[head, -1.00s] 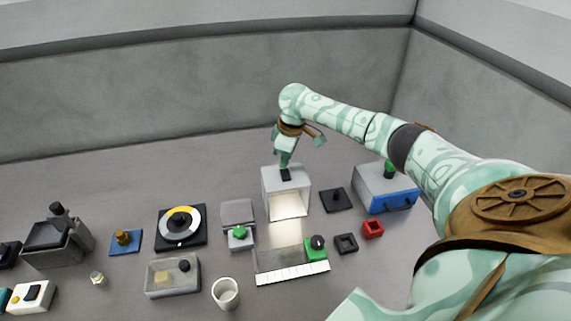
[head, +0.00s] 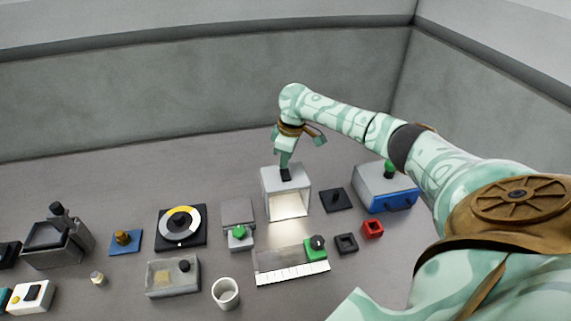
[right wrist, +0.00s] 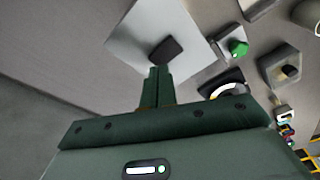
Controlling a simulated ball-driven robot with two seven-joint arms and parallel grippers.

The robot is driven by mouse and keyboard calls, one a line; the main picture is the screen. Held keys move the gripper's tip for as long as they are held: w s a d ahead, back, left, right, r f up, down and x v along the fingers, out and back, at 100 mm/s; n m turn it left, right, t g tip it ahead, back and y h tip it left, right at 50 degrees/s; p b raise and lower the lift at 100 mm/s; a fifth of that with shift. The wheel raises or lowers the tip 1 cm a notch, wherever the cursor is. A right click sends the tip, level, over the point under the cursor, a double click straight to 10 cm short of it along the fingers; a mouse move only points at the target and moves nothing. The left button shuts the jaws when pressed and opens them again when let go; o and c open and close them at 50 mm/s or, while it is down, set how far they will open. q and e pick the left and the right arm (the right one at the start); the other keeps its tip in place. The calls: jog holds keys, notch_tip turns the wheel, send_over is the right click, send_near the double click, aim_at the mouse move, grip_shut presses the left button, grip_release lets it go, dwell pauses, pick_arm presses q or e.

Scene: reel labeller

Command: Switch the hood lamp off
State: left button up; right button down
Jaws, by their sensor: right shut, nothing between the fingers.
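The hood (head: 270,199) is a pale grey box with an open front, and its inside glows warm white, so the lamp is lit. A dark switch (right wrist: 165,49) sits on its flat top, which also shows in the right wrist view (right wrist: 130,45). My right gripper (head: 285,167) points down over the hood top, its fingers shut and empty. In the right wrist view the fingertips (right wrist: 158,72) lie right beside the switch's edge; I cannot tell whether they touch it. In the head view the fingers partly cover the switch. My left gripper is not in view.
Right of the hood are a black plate with a post (head: 336,200) and a blue-fronted drawer box (head: 388,190). A green-knobbed block (head: 240,237) stands to its left. A ruler-edged tray (head: 280,262) lies in front. The table behind the hood is clear.

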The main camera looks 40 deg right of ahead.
aim_at(285, 171)
jog(key=shift+f, duration=0.85)
dwell(0.7)
notch_tip(285, 171, up, 7)
jog(key=p, duration=0.8)
jog(key=shift+p, duration=0.4)
jog(key=shift+s+f, duration=0.1)
